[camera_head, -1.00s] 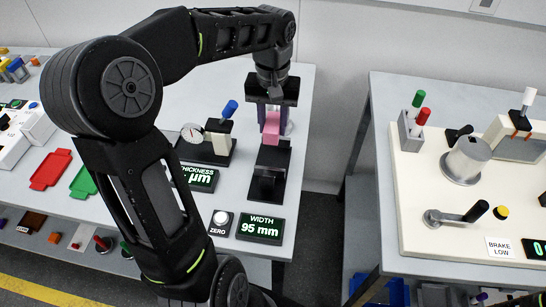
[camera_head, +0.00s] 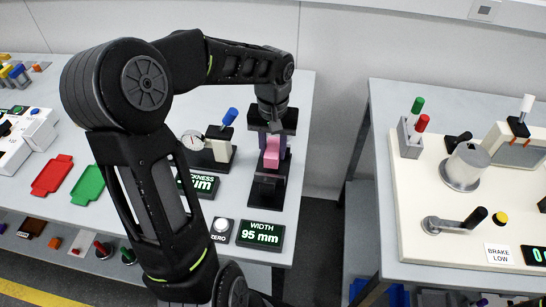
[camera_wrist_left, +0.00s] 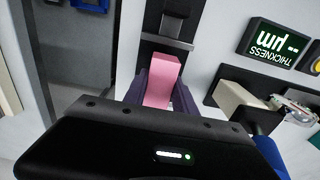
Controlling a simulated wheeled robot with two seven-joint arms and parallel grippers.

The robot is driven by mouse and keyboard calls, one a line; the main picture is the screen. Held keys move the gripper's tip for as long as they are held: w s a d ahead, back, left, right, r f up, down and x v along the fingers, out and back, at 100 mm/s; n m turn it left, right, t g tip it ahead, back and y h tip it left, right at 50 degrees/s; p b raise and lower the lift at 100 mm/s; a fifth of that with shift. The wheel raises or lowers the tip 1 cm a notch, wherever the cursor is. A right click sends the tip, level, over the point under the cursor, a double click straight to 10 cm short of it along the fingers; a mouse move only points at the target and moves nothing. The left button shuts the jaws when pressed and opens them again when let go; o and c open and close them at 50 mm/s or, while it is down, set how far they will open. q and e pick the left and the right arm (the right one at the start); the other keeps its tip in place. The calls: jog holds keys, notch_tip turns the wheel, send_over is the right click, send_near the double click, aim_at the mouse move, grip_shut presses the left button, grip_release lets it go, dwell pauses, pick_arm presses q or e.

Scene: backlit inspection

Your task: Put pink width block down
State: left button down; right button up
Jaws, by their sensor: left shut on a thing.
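The pink width block (camera_head: 271,152) is over the black width gauge (camera_head: 268,190) near the table's right edge. My left gripper (camera_head: 272,140) is shut on the pink block from above. In the left wrist view the pink block (camera_wrist_left: 162,82) stands out between the purple fingers, close to the gauge's black base (camera_wrist_left: 166,48). I cannot tell whether the block touches the base. My right gripper is not in view.
A thickness gauge with a blue-handled lever (camera_head: 229,117) stands just left of the block. Red (camera_head: 52,175) and green (camera_head: 87,185) trays lie further left. A gap separates this table from the right bench (camera_head: 440,95).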

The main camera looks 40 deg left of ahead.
aim_at(273, 158)
pick_arm(q)
jog(key=shift+f, duration=1.85)
jog(key=shift+f, duration=0.1)
jog(key=c, duration=1)
grip_release()
notch_tip(273, 158, up, 12)
jog(key=shift+r, duration=0.15)
